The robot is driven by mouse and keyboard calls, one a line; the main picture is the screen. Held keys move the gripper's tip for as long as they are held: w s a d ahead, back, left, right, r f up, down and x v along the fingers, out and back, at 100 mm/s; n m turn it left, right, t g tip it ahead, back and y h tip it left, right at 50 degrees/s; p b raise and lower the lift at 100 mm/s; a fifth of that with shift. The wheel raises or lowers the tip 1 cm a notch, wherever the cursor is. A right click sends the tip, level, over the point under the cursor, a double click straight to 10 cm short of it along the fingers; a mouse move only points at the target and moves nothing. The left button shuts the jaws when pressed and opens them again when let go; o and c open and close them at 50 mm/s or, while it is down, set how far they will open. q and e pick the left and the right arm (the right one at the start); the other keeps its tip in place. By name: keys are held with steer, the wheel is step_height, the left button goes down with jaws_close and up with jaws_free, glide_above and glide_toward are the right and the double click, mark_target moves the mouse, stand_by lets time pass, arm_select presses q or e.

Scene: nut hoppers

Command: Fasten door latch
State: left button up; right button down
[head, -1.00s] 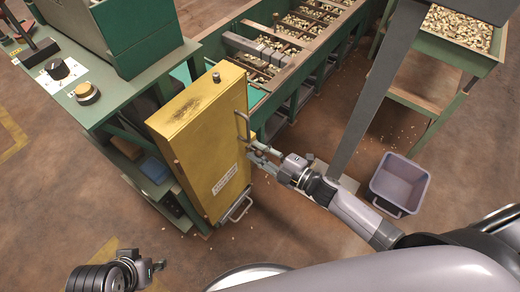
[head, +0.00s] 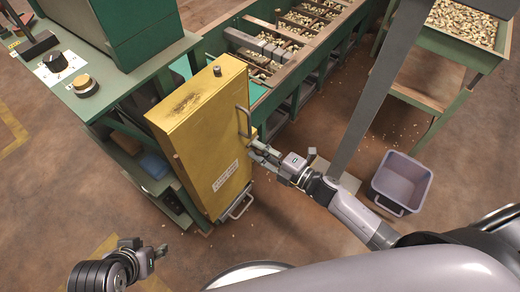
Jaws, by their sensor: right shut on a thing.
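The yellow door (head: 205,135) is upright at the end of the green machine, with a label low on its face. It looks close against the machine's side. A thin metal handle (head: 241,122) is on its right edge, and a second metal handle (head: 241,206) is at its lower edge. My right gripper (head: 256,150) is at the door's right edge, just below the upper handle, shut on a small latch part that its fingers mostly hide. My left gripper (head: 158,250) is low over the floor, away from the door; its finger opening is unclear.
The green bench (head: 110,100) has knobs on top. A sorting trough (head: 285,45) with nuts runs behind the door. A grey bin (head: 400,182) stands on the floor at right, and a grey post (head: 375,95) rises near my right arm. Floor in front of the door is clear.

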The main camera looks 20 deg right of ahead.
steer(key=shift+f, duration=0.1)
steer(key=c, duration=1.4)
jaws_free()
steer(key=shift+o, duration=0.2)
steer(key=v, duration=1.2)
